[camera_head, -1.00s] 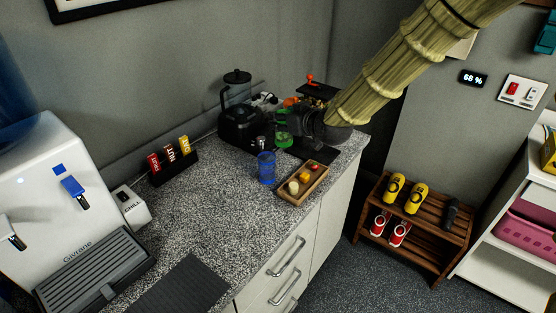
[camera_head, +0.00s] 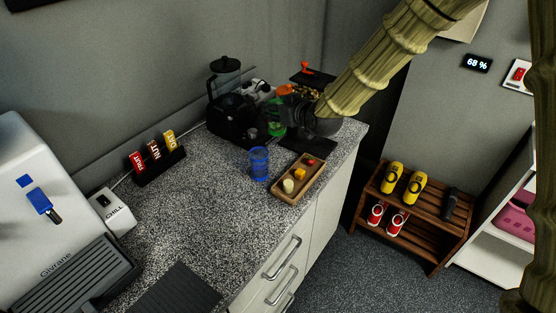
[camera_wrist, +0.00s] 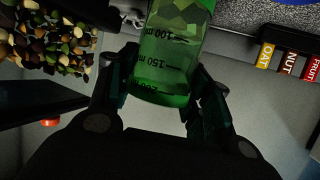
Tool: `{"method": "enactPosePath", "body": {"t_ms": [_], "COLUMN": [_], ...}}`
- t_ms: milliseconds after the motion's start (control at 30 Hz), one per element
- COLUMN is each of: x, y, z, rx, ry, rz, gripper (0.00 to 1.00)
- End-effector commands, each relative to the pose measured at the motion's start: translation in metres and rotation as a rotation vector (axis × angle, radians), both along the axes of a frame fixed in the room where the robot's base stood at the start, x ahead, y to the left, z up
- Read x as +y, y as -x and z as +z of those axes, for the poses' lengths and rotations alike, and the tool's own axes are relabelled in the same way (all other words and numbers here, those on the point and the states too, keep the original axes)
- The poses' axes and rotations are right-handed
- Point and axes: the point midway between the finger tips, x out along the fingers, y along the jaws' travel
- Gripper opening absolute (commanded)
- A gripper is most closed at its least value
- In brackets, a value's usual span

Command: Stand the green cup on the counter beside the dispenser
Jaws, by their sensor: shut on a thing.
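My gripper (camera_wrist: 165,95) is shut on the green cup (camera_wrist: 168,60), a see-through cup with ml markings, with one finger on each side of it. In the head view the green cup (camera_head: 277,124) shows partly behind my dark gripper (camera_head: 290,118), at the far end of the speckled counter (camera_head: 200,215). It looks raised a little above the counter. The white dispenser (camera_head: 35,170) with a blue tap stands at the near left end of the counter, well away from the cup.
A blue cup (camera_head: 259,165) and a wooden tray (camera_head: 287,197) with small items stand near the green cup. A black grinder-like machine (camera_head: 228,115), label blocks (camera_head: 160,172) and a CHILL box (camera_head: 112,212) line the wall. A dark mat (camera_head: 175,290) lies beside the dispenser; mid-counter is clear.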

Motion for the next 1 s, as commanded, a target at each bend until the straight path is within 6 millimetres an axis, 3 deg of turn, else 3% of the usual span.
{"method": "enactPosePath", "body": {"t_ms": [33,267,600,1000], "x": [0.000,-0.002,-0.004,-0.004], "y": [0.000,0.000,0.000,0.000], "z": [-0.011,-0.027,-0.069,-0.096], "rx": [0.003,0.003,0.003,0.005], "ry": [0.001,0.001,0.001,0.000], "rz": [0.000,-0.003,-0.005,-0.005], "gripper": [0.21,0.21,0.21,0.21]}}
